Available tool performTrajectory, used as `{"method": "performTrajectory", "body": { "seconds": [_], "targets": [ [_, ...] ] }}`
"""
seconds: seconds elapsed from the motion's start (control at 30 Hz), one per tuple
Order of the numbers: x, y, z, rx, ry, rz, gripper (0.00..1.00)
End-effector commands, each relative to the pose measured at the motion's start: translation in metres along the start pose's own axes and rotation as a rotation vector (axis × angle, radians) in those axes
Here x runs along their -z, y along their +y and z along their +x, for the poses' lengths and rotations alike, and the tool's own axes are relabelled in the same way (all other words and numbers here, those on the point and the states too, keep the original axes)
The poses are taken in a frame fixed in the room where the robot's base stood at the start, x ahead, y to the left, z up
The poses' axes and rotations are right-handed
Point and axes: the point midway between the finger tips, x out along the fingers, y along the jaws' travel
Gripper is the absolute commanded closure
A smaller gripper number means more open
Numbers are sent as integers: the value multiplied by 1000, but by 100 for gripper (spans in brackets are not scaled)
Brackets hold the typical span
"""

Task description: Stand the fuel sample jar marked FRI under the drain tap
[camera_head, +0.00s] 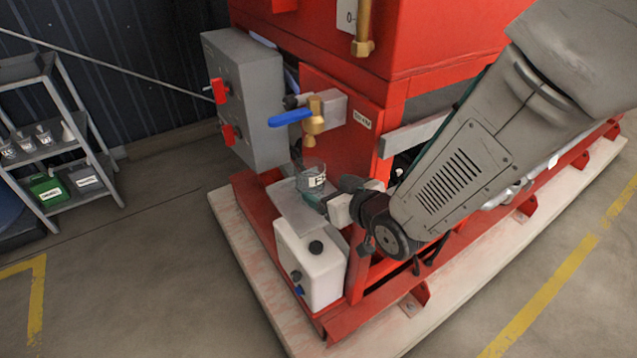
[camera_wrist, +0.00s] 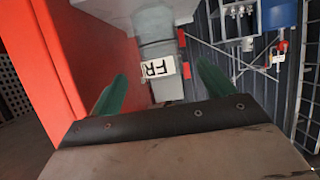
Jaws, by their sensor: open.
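The clear sample jar (camera_head: 312,178) stands upright on a grey metal shelf (camera_head: 297,212) in the head view, below the brass drain tap (camera_head: 313,122) with its blue lever. In the wrist view the jar (camera_wrist: 160,45) shows a white label reading FR, its last letter unclear. My gripper (camera_head: 322,204) is at the jar's lower right side in the head view. In the wrist view its green fingers (camera_wrist: 160,88) are apart, one on each side of the jar, with visible gaps. The jar's far side is hidden.
A grey control box (camera_head: 247,98) with red handles stands left of the tap. A white tank (camera_head: 312,264) sits below the shelf. The red pump frame (camera_head: 345,120) is close behind and right. A rack (camera_head: 55,140) at far left holds other jars.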

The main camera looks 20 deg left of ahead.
Motion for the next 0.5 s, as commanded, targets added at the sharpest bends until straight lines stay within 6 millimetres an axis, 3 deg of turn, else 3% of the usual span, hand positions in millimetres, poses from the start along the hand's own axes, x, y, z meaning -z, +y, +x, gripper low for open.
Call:
{"method": "performTrajectory", "body": {
  "seconds": [0.2,0.5],
  "targets": [
    [0,0,-27,-1,1,0,19],
    [0,0,-31,0,-1,0,19]
  ]
}}
